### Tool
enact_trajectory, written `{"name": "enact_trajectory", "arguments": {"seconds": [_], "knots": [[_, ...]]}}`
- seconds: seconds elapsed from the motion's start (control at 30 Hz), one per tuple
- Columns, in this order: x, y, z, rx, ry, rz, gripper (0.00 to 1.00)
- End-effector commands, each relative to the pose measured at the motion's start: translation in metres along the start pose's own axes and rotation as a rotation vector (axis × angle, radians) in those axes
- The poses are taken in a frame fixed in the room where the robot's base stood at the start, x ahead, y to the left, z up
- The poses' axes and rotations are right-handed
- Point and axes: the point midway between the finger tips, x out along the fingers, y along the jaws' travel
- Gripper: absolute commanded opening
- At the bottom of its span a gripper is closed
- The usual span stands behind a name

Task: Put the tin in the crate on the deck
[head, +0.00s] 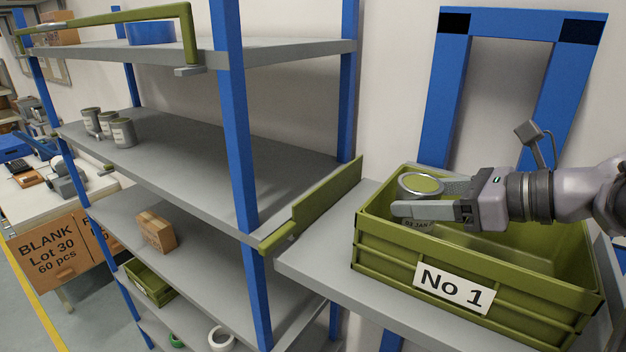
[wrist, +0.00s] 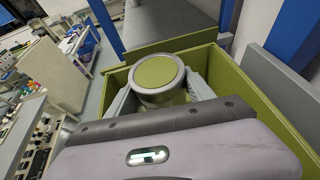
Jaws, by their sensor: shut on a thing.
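The tin (head: 421,184) is a grey can with an olive-green lid. My gripper (head: 428,198) is shut on it, with one finger on each side. The tin is upright inside the left end of the green crate marked No 1 (head: 395,262), near the level of its rim. The crate's front wall hides the lower part of the crate, so I cannot tell whether the tin touches the floor of it. In the wrist view the tin (wrist: 158,75) sits between my fingers, with the crate walls (wrist: 255,85) around it. The crate stands on the grey deck (head: 310,262).
Left of the deck is a blue-posted shelf rack (head: 237,120). Several similar tins (head: 123,132) stand on its middle shelf. A green flap (head: 318,203) rises at that shelf's right end. A blue frame (head: 447,95) stands behind the crate. The crate's right part looks empty.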

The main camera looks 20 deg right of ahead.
Motion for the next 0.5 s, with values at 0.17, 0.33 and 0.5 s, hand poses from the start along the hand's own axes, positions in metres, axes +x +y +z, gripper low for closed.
{"name": "enact_trajectory", "arguments": {"seconds": [0.17,0.33,0.5], "knots": [[0.012,0.0,-0.029,0.004,0.0,0.001,0.0],[0.014,0.0,-0.034,0.0,0.0,0.0,0.0],[0.015,0.0,-0.037,0.0,0.0,0.0,0.0]]}}
